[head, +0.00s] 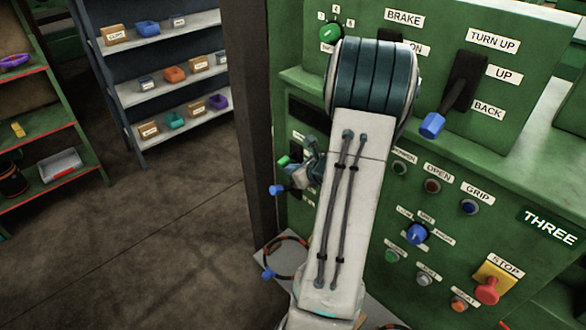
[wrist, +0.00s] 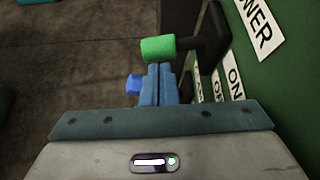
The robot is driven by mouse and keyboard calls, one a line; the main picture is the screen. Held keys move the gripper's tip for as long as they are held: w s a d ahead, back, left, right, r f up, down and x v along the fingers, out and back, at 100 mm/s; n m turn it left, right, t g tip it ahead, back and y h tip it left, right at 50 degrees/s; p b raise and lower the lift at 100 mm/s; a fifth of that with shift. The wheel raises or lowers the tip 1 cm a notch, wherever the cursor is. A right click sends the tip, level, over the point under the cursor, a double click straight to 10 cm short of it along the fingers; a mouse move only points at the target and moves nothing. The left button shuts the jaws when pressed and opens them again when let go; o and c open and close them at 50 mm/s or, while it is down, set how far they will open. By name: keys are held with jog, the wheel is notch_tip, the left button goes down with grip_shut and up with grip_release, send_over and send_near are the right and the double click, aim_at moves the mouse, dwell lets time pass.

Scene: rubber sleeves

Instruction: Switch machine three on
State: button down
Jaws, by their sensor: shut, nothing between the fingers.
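Machine three is the green cabinet with the THREE sign (head: 549,226) on its front in the head view. A lever with a green handle (wrist: 158,49) sticks out of its panel in the wrist view. A label ending in "WER" (wrist: 258,22) is above it and an ON label (wrist: 234,76) is beside it. The green handle also shows in the head view (head: 283,160). My gripper (wrist: 160,70) is shut and empty, its blue fingertips right at the green handle's underside in the picture. Whether they touch is unclear. My arm hides part of the panel in the head view.
A blue-handled lever (head: 277,190) is close below the gripper. To the right are a large blue-handled lever (head: 432,125), a blue knob (head: 416,234) and a red STOP button (head: 487,290). Shelves (head: 165,85) stand at the left, with open floor between.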

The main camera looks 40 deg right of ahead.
jog(key=shift+a+r+b, duration=0.1)
jog(key=shift+r+b, duration=0.2)
jog(key=shift+b, duration=0.05)
jog(key=shift+r+b, duration=0.45)
jog(key=shift+r, duration=0.3)
jog(key=shift+w+r, duration=0.1)
dwell(1.1)
jog(key=shift+r+p, duration=0.4)
jog(key=shift+r, duration=0.35)
